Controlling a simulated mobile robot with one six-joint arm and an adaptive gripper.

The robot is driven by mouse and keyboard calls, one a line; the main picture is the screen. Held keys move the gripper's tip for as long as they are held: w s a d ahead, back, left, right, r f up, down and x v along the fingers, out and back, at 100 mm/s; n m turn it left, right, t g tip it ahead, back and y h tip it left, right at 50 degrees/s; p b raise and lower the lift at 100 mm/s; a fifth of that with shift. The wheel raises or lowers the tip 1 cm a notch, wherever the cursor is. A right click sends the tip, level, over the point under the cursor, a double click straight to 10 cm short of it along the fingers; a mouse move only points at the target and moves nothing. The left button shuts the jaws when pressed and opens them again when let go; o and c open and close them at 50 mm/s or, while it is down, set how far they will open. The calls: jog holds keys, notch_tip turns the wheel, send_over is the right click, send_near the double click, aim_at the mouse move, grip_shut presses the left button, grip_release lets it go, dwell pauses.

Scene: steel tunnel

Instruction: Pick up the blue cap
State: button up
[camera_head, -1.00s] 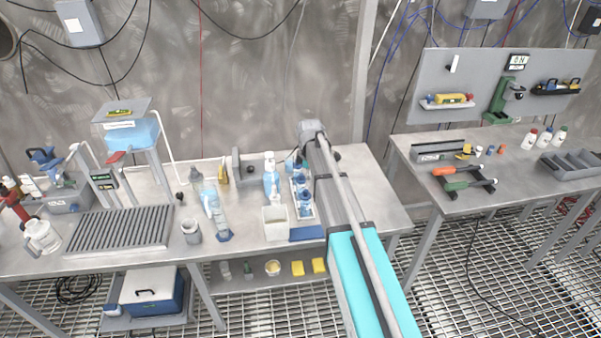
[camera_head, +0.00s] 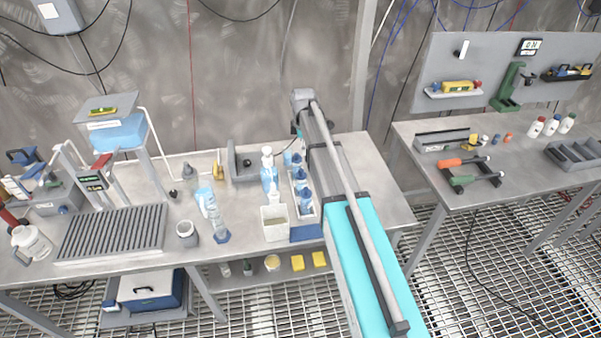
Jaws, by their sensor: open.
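A small blue cap (camera_head: 496,140) appears to stand on the right-hand bench, in a short row between a white cap (camera_head: 484,140) and an orange cap (camera_head: 508,138). It is tiny here, so its details are unclear. Several bottles with blue caps (camera_head: 301,174) also stand in a rack on the left-hand bench. My arm reaches over the left-hand bench, well left of the small cap row. My gripper is hidden behind my own arm links, and I cannot see its fingers or anything in them.
The right-hand bench (camera_head: 425,163) also holds orange-handled tools (camera_head: 460,162), white bottles (camera_head: 551,125) and a grey divided tray (camera_head: 573,154). A pegboard (camera_head: 440,60) stands behind. A gap separates the benches. The left-hand bench is crowded beside my arm, with free room at its right end.

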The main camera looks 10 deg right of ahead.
aim_at(301, 170)
jog(key=shift+f, duration=0.15)
notch_tip(301, 170, down, 8)
jog(key=b, duration=0.8)
jog(key=shift+f+b, duration=0.15)
jog(key=shift+b, duration=0.15)
dwell(0.5)
jog(key=f+b, duration=0.3)
jog(key=shift+w+a+f+b, duration=0.3)
jog(key=shift+w, duration=0.1)
jog(key=shift+f+b, duration=0.8)
jog(key=shift+s+r, duration=0.15)
jog(key=c, duration=1)
jog(key=shift+o, duration=0.2)
